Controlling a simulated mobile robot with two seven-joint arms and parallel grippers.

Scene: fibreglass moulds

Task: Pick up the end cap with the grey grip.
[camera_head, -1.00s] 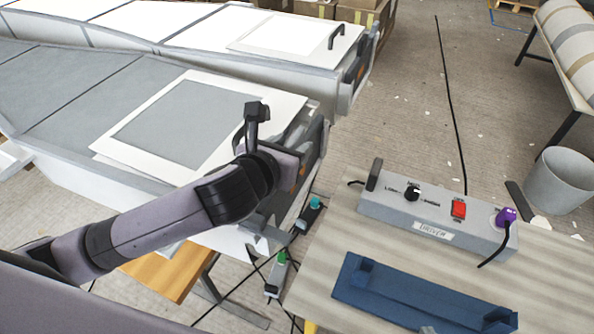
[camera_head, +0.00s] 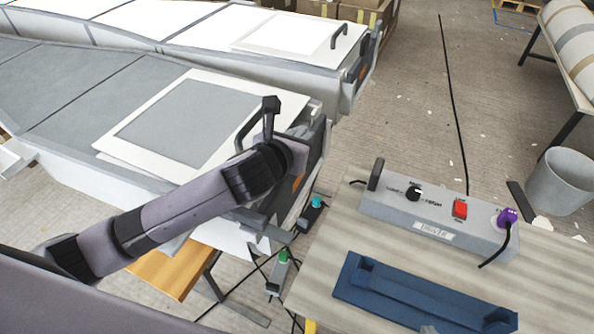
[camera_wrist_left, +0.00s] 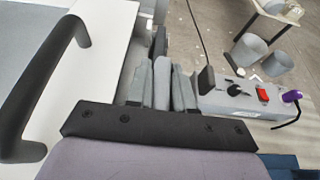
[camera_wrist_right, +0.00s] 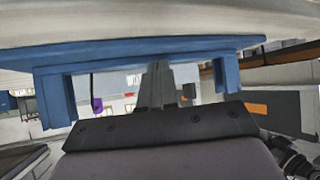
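My left arm reaches to the open end of the near mould (camera_head: 170,195); its gripper is hidden behind the wrist in the head view. In the left wrist view the left gripper (camera_wrist_left: 162,80) has its grey fingers apart, with a grey upright piece between them. This may be the end cap's grip; I cannot tell whether the fingers touch it. The cap itself cannot be made out clearly. A black handle (camera_wrist_left: 40,85) on the near white panel stands left of the gripper. My right gripper (camera_wrist_right: 160,85) has its fingers together and empty, near the blue holder (camera_wrist_right: 60,95).
Small boxes with green and teal buttons and cables lie beside the mould. A far mould (camera_head: 200,40) lies behind. A bin (camera_head: 558,180) stands right.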

